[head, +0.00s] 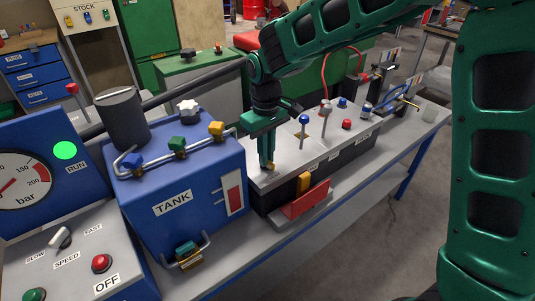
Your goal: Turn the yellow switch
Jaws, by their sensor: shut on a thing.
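My gripper (268,163) points down at the near left end of the grey-topped box (285,155). Its fingers are shut on a small yellow piece (270,168), which I take to be the yellow switch. The fingers hide most of it, so I cannot tell which way it is turned. My gripper is apart from both.
The blue tank (172,225) with coloured valves stands close on the left. A control panel (70,260) fills the lower left. Bare bench top (350,180) shows in front.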

